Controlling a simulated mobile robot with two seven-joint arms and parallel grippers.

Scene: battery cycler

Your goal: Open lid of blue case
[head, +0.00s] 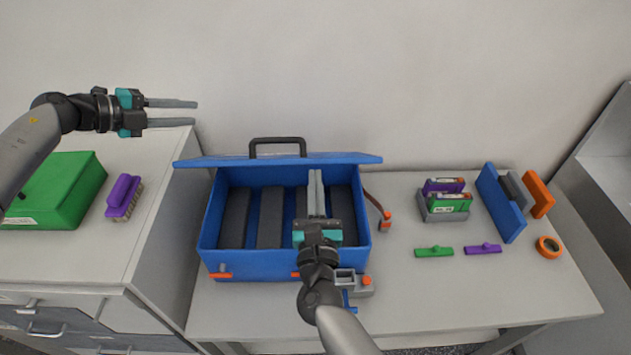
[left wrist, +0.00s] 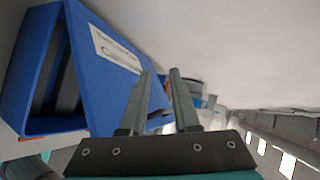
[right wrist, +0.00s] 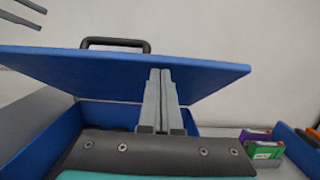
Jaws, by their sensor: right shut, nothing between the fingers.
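The blue case (head: 285,271) stands on the table with its lid (head: 220,160) raised and a dark handle (head: 277,141) at the lid's far edge. Dark padded slots show inside. My right gripper (head: 316,180) is shut and empty, reaching over the case's interior with its fingertips near the lid; in the right wrist view the shut fingers (right wrist: 158,80) overlap the lid's inner face (right wrist: 110,75), and I cannot tell if they touch. My left gripper (head: 196,113) is open and empty, above the left cabinet. The case also shows in the left wrist view (left wrist: 100,85).
A green box (head: 60,190) and a purple brush (head: 123,197) sit on the left cabinet. Right of the case are a grey holder (head: 440,213) with battery-like packs, a blue stand (head: 500,203), small green and purple pieces, and an orange ring (head: 549,247).

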